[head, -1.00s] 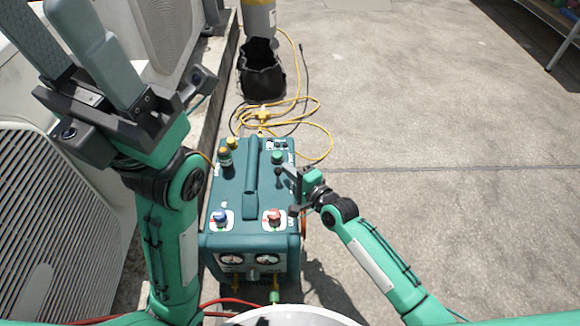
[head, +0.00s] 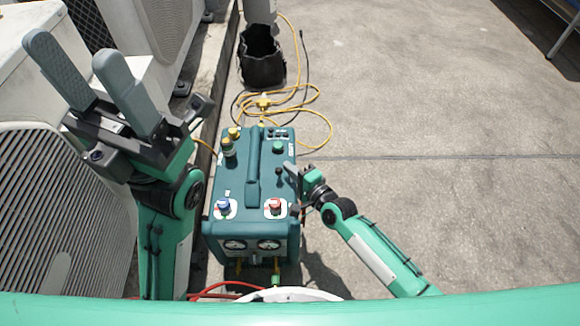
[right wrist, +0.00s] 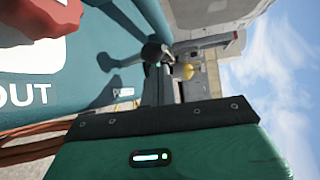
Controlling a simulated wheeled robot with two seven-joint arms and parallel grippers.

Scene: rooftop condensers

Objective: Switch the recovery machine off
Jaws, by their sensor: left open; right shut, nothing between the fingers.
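The recovery machine (head: 228,185) is a teal box with a top handle, standing on the concrete in the head view. A blue knob (head: 224,206) and a red knob (head: 274,205) sit at its near top corners. A black-tipped power switch (head: 278,171) stands near its right top edge; in the right wrist view the black switch (right wrist: 155,52) rises beside a partly hidden label. My right gripper (head: 289,174) is shut and empty, close beside the switch; contact cannot be told. My left gripper (head: 75,62) is open and empty, raised at left, away from the machine.
White condenser units (head: 75,215) line the left side. A black bag (head: 262,60) and coiled yellow cable (head: 310,95) lie behind the machine. Red hoses (head: 215,288) run at its front. Open concrete (head: 430,120) is at the right.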

